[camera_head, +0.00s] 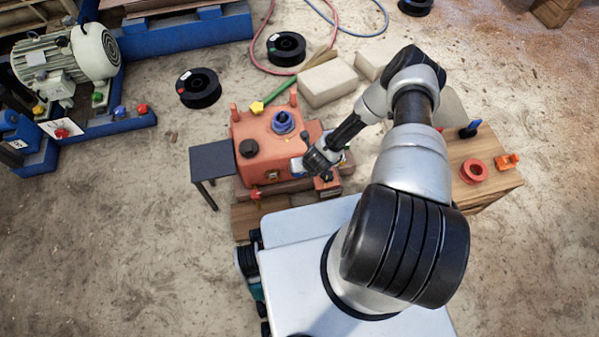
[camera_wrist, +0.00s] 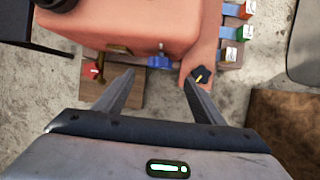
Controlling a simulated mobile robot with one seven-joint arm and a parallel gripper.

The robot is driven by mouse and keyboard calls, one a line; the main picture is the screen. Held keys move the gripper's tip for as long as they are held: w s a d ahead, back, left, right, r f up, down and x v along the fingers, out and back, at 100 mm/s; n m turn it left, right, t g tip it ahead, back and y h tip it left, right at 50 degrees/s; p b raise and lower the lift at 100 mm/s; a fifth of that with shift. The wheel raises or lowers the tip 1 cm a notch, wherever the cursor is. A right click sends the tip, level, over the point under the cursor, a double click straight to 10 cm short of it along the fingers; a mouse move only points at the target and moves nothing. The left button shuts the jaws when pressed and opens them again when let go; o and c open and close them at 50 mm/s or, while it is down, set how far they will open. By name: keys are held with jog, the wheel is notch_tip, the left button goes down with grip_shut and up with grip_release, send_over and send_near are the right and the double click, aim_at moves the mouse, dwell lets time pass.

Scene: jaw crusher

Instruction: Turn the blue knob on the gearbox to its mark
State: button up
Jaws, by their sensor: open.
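The orange-red gearbox (camera_head: 280,150) stands on the floor in front of me, with a blue ring-shaped fitting (camera_head: 283,122) on top. In the wrist view, its body (camera_wrist: 140,22) fills the upper middle. A dark blue star-shaped knob (camera_wrist: 201,76) with a yellow line sits at its lower right corner. A small bright blue fitting (camera_wrist: 159,61) is on the near face. No target mark can be made out. My gripper (camera_wrist: 159,77) is open and empty; its right fingertip appears close beside the star knob. Contact cannot be told. In the head view, my gripper (camera_head: 303,168) is at the gearbox's right side.
Blue, green and red-marked blocks (camera_wrist: 243,33) line the gearbox's right side. A red knob (camera_wrist: 92,70) is at left. A small dark table (camera_head: 212,160) stands left of the gearbox, and a wooden crate (camera_head: 485,165) with red parts stands right. Pale blocks (camera_head: 326,82) lie behind.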

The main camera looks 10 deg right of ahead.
jog(key=b+x, duration=0.3)
jog(key=x, duration=0.8)
jog(key=shift+b, duration=0.35)
jog(key=c, duration=1.1)
jog(key=shift+o, duration=0.2)
jog(key=shift+a, duration=0.15)
jog(key=h, duration=0.2)
jog(key=shift+a+n+h, duration=0.3)
jog(key=shift+a+h, duration=0.05)
jog(key=shift+h, duration=0.05)
jog(key=h, duration=0.3)
jog(key=n+h, duration=0.1)
jog(key=shift+a+f, duration=0.2)
jog(key=shift+a, duration=0.15)
jog(key=shift+h, duration=0.4)
